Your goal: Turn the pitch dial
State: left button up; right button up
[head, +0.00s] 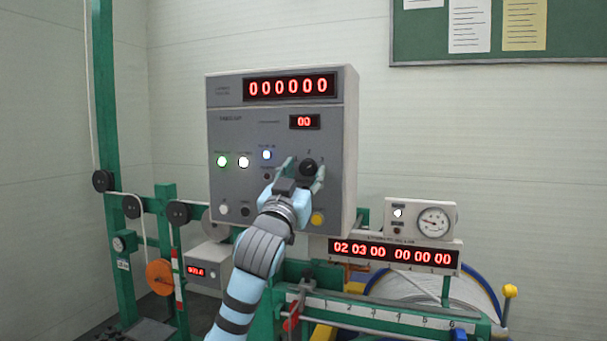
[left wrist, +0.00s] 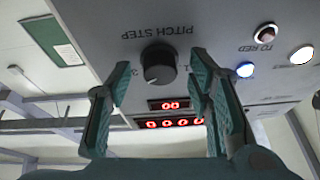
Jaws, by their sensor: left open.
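The pitch dial (head: 308,167) is a round black knob on the front of the grey control box (head: 230,100). In the left wrist view the dial (left wrist: 159,64) sits under the upside-down label "PITCH STEP", with numbers around it. My left gripper (head: 305,172) is open in front of the panel, one finger to each side of the dial in the head view. In the left wrist view its fingers (left wrist: 160,75) stand apart with the dial showing between their tips; I cannot tell whether they touch it. My right gripper is not in view.
Lit indicators (head: 243,161) and a yellow button (head: 318,218) sit near the dial. Red displays (head: 290,86) show zeros above. A lower counter (head: 394,254), a gauge (head: 435,221) and a cable reel (head: 475,292) stand to the right. Green frame posts (head: 107,150) rise at left.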

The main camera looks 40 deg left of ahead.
pick_arm(q)
jog(key=c, duration=0.9)
grip_shut()
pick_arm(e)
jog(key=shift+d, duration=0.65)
